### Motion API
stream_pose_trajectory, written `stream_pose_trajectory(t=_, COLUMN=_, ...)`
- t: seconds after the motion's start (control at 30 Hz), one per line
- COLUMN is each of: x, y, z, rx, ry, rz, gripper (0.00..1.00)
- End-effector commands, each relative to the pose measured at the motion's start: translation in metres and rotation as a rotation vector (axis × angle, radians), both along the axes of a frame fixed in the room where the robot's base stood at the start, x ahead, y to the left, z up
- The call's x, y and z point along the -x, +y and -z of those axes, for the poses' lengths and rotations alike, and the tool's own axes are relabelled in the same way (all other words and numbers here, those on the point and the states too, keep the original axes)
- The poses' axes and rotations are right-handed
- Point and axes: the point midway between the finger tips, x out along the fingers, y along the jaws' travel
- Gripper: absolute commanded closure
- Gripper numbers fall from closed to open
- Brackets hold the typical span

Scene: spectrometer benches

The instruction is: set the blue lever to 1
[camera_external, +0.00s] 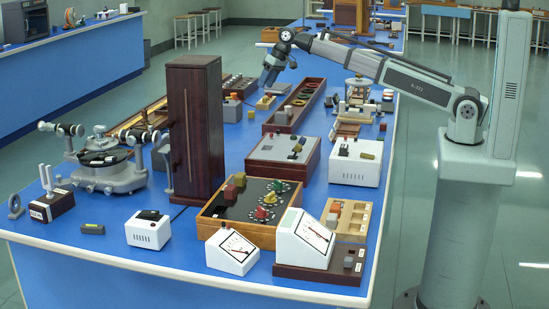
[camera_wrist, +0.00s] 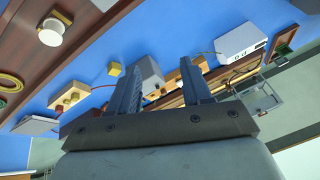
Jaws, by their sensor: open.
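A wooden-sided box with a grey top panel (camera_external: 283,149) stands mid-bench in the external view. A small bluish lever (camera_external: 297,148) seems to stand on its right part, among other small knobs. Its setting and any number marks are too small to read. My gripper (camera_external: 268,77) is high over the far part of the bench, well behind and above this box, pointing down. In the wrist view my gripper (camera_wrist: 161,68) has its two fingers apart with nothing held between them. I cannot make out the blue lever in the wrist view.
A tall dark wooden cabinet (camera_external: 194,130) stands left of the panel box. A long wooden tray (camera_external: 296,105) lies behind it, and a white box (camera_external: 356,161) is to its right. A wooden box with coloured knobs (camera_external: 248,207) stands in front, near white meters (camera_external: 304,238).

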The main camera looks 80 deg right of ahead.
Motion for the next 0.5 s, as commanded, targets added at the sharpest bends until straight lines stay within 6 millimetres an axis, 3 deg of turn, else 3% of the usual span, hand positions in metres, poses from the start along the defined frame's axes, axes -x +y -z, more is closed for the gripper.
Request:
stream_pose_trajectory(t=0.03, x=0.006, y=0.028, z=-0.003, rx=-0.001, ry=0.019, rz=-0.027, gripper=0.51)
stream_pose_trajectory(t=0.1, x=0.014, y=0.061, z=-0.008, rx=0.0, ry=0.05, rz=-0.057, gripper=0.51)
stream_pose_trajectory(t=0.27, x=0.038, y=0.131, z=-0.016, rx=0.009, ry=0.119, rz=-0.12, gripper=0.51)
stream_pose_trajectory(t=0.5, x=0.087, y=0.227, z=-0.031, rx=0.037, ry=0.219, rz=-0.208, gripper=0.51)
